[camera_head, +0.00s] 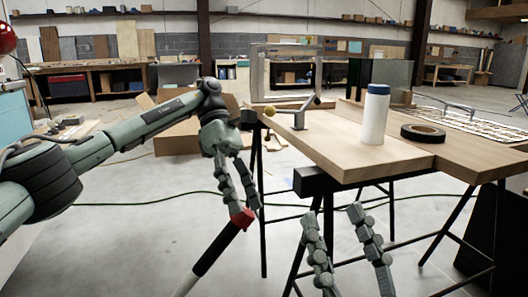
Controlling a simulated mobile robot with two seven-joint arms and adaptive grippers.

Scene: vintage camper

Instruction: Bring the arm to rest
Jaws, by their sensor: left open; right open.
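My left arm (130,130) reaches in from the left, bent at the wrist. Its gripper (246,207) hangs down with the fingers apart, in front of the table's left edge. A red-tipped stick with a black and white shaft (213,250) slants just below these fingertips; I cannot tell whether they touch it. My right gripper (332,215) shows at the bottom middle, with two separate fingers pointing up and nothing between them. The rest of my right arm is out of view.
A wooden table (330,150) on black trestles holds a white bottle with a blue cap (374,115), a black tape roll (417,133) and a grey metal piece (299,118). A cardboard box (175,135) stands behind my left wrist. Concrete floor (130,230) is open at lower left.

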